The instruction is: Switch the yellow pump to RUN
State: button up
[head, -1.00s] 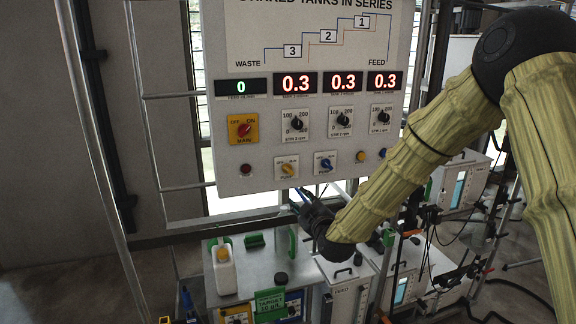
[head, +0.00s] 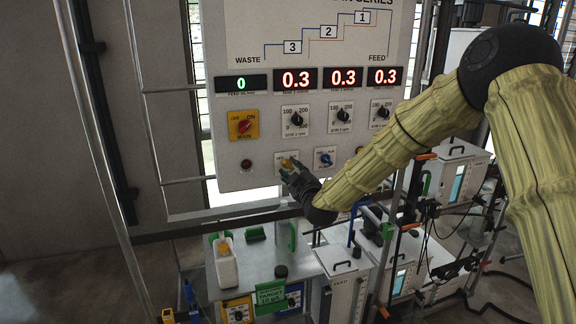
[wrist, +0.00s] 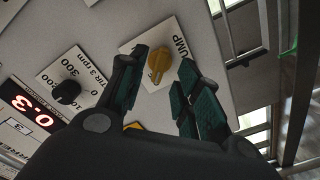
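The control panel (head: 350,105) carries a yellow pump knob (head: 289,161) on a white plate in its lower row. The knob also shows in the wrist view (wrist: 157,66), with the word PUMP beside it. My gripper (head: 287,171) is right at this knob and hides part of its plate in the head view. In the wrist view my gripper (wrist: 163,60) is open, with one dark finger on each side of the knob and gaps between. I cannot tell whether a finger touches it. The RUN mark cannot be read.
A blue knob (head: 326,159) sits right of the yellow one, a dark red button (head: 246,164) left. The red MAIN switch (head: 243,125) and the black stirrer knob (head: 296,118) are above. A bench with a white bottle (head: 225,265) and a green sign (head: 270,293) stands below.

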aim_at(290, 167)
jog(key=shift+x, duration=1.2)
jog(key=shift+w, duration=0.15)
jog(key=shift+w+a, duration=0.15)
jog(key=shift+w, duration=0.1)
jog(key=shift+c, duration=0.2)
grip_shut()
